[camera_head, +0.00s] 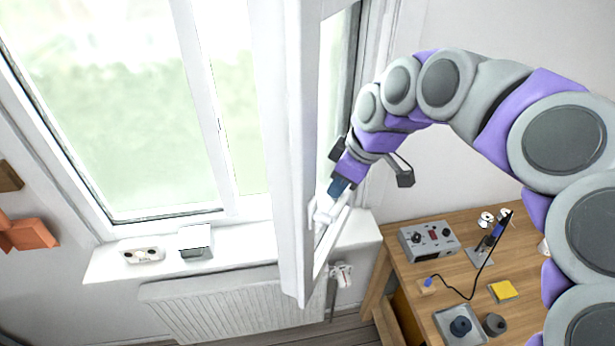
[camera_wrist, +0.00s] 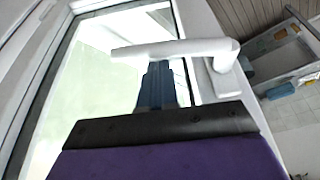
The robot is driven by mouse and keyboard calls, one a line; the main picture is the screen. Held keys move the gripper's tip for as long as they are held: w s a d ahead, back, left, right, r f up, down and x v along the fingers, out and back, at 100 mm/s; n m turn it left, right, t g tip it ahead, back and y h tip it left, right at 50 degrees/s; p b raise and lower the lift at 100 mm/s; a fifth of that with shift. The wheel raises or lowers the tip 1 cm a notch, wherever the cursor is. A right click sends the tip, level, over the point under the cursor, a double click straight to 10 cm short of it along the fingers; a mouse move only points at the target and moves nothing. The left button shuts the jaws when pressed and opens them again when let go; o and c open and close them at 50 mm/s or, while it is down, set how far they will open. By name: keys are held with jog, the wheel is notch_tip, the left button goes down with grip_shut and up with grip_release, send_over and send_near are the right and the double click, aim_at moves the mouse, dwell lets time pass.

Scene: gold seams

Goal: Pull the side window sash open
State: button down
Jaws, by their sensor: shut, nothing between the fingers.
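The white side window sash (camera_head: 284,150) stands swung inward from the frame, nearly edge-on in the head view, its lower corner out past the sill. Its white lever handle (camera_head: 324,208) is on the right-hand face. In the wrist view the handle (camera_wrist: 180,48) lies level, its pivot at the right. My gripper (camera_head: 335,188) is shut and empty, close beside the handle. In the wrist view its blue fingertips (camera_wrist: 158,68) come up to the handle bar's lower edge. I cannot tell whether they touch it.
A wooden desk (camera_head: 400,282) with a grey device (camera_head: 429,241), soldering iron stand (camera_head: 480,254) and yellow notes (camera_head: 503,290) stands at the right. The white sill (camera_head: 225,258) holds small items. A radiator (camera_head: 225,310) is below it. Shelves (camera_head: 30,233) are at far left.

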jog(key=shift+s+d+b, duration=0.15)
jog(key=shift+s+d, duration=0.05)
jog(key=shift+d, duration=0.7)
jog(key=shift+s+d+b, duration=0.15)
jog(key=shift+d, duration=0.7)
jog(key=shift+s+d+b, duration=0.15)
jog(key=shift+s+d, duration=0.05)
jog(key=shift+d, duration=0.7)
jog(key=shift+r, duration=0.1)
